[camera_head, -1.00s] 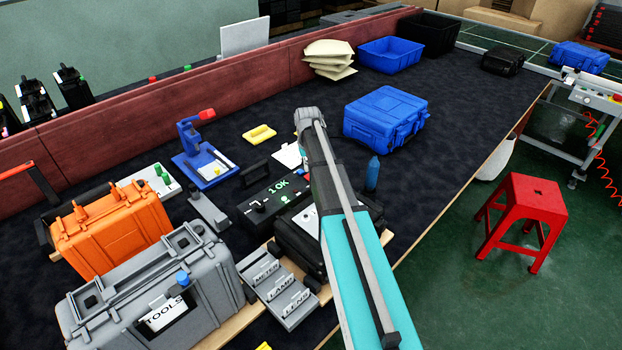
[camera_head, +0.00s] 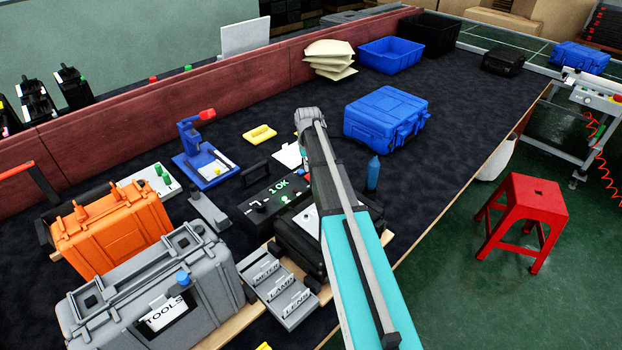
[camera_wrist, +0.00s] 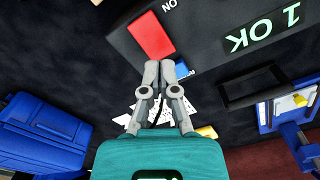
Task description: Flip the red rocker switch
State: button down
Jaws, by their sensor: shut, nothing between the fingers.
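The red rocker switch (camera_wrist: 150,36) shows in the wrist view, set in the face of a black box (camera_wrist: 205,30). The letters "ON" are printed beside it. My gripper (camera_wrist: 160,68) is shut and empty. In the wrist view its fingertips are close to the switch's lower edge; I cannot tell whether they touch it. In the head view the black box (camera_head: 250,212) has a green "1 OK" display (camera_head: 278,187).
A blue case (camera_head: 385,117) lies behind my arm, and a blue bottle (camera_head: 373,172) stands beside it. A blue press (camera_head: 195,160) with a red handle stands left of the box. Orange (camera_head: 110,235) and grey (camera_head: 150,285) cases fill the front left.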

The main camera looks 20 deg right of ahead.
aim_at(309, 176)
jog(key=shift+f+b, duration=1.4)
dwell(1.3)
jog(key=shift+r, duration=0.15)
jog(key=shift+r+p, duration=3.4)
jog(key=shift+p, duration=0.15)
jog(key=shift+s, duration=0.15)
